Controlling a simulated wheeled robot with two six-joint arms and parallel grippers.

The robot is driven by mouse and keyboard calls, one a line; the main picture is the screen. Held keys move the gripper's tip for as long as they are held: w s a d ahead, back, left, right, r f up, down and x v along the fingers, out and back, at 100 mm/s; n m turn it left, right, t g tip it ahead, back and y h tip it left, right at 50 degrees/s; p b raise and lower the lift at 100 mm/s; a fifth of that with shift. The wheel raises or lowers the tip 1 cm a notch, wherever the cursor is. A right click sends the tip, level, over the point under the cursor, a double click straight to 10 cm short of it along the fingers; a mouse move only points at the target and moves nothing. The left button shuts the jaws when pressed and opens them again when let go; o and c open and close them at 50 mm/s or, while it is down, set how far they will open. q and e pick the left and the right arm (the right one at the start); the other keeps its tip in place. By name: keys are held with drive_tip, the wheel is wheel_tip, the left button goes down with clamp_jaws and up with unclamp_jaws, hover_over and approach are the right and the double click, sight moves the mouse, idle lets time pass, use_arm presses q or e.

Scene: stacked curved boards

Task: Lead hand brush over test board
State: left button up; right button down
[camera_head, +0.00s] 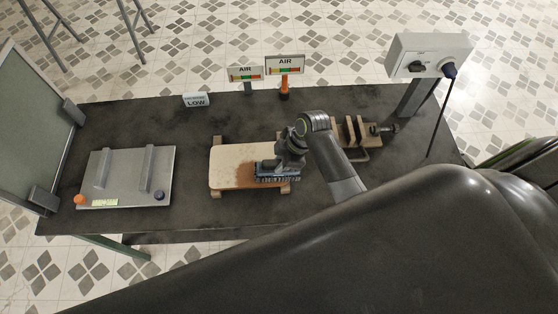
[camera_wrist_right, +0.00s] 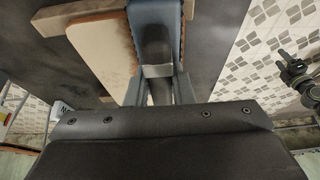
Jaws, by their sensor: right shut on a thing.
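The test board (camera_head: 232,165) lies on wooden supports in the middle of the dark table. My right gripper (camera_head: 284,162) is over the right end of the board, shut on the hand brush (camera_head: 277,178). The brush is blue-grey with bristles along its edge, and it appears to be at the board's surface; exact contact cannot be told. In the right wrist view the brush (camera_wrist_right: 157,14) sits between the fingers, with the board (camera_wrist_right: 100,50) beside it. My left gripper is not in view.
A grey plate device (camera_head: 125,178) with two bars and knobs stands at the left. A wooden clamp fixture (camera_head: 352,133) is right of the board. AIR signs (camera_head: 284,66) and a LOW sign (camera_head: 196,99) line the back edge. A control box (camera_head: 428,56) stands at the right.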

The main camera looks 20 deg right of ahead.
drive_tip(key=shift+w, duration=0.1)
drive_tip(key=shift+w+d+f+b, duration=0.1)
drive_tip(key=shift+w+d+b, duration=0.15)
drive_tip(key=shift+w, duration=0.4)
drive_tip(key=shift+w+d+f+b, duration=0.1)
drive_tip(key=shift+w+d+b, duration=0.15)
drive_tip(key=shift+w, duration=0.35)
drive_tip(key=shift+a+r, duration=0.1)
drive_tip(key=shift+w+a, duration=0.25)
drive_tip(key=shift+a, duration=0.95)
drive_tip(key=shift+a+f, duration=0.2)
drive_tip(key=shift+a, duration=0.05)
drive_tip(key=shift+a, duration=0.1)
